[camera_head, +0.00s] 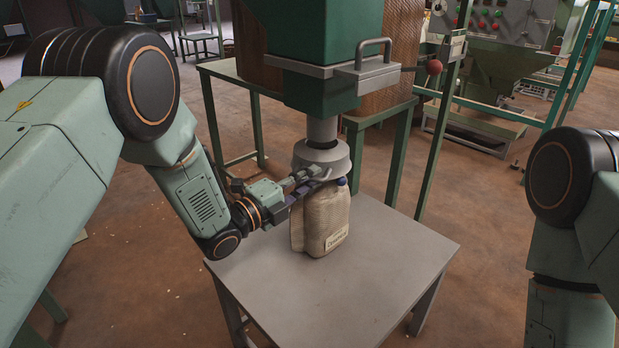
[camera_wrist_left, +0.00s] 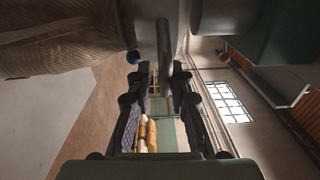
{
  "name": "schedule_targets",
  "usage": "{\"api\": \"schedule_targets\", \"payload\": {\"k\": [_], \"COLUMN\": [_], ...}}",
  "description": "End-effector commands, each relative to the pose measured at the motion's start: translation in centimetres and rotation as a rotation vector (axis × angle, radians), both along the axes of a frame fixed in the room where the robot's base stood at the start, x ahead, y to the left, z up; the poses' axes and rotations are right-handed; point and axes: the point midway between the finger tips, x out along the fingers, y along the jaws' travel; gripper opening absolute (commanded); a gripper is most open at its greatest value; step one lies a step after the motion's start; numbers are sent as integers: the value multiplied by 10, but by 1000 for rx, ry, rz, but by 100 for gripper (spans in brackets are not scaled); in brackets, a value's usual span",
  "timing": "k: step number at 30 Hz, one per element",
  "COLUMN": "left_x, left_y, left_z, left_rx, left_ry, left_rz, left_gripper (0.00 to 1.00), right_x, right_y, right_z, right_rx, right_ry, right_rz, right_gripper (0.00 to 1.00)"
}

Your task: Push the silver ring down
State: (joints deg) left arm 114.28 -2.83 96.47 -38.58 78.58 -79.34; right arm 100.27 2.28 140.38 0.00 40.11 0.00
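The silver ring (camera_head: 322,153) is a wide grey collar around the spout under the green hopper. In the left wrist view its rim (camera_wrist_left: 164,45) shows as a grey bar at the top middle. My left gripper (camera_head: 313,181) is at the ring's lower left edge; in the wrist view its fingers (camera_wrist_left: 161,78) stand apart on either side of the rim. I cannot tell whether either finger touches it. My right arm shows at the right edge of the head view, but its gripper is out of the picture.
A pale beige bag-like container (camera_head: 326,222) with a label and a blue knob stands under the ring on a grey table (camera_head: 375,280). The green hopper (camera_head: 318,50) has a metal handle in front. The table's front and right are clear.

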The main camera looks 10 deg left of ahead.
Motion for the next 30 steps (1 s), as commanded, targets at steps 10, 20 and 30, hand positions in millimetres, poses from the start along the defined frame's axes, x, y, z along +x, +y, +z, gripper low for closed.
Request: {"api": "schedule_targets", "payload": {"k": [10,20,30], "left_x": [0,-11,-63], "left_y": [-3,9,54], "left_z": [0,0,-2], "left_rx": [-1,-3,-5], "left_ry": [1,1,3], "left_rz": [1,4,7], "left_gripper": [20,20,20], "right_x": [0,0,0], "right_y": [0,0,0], "right_z": [0,0,0], "right_rx": [0,0,0], "right_ry": [0,0,0], "right_rz": [0,-1,0], "right_gripper": [28,28,28]}}
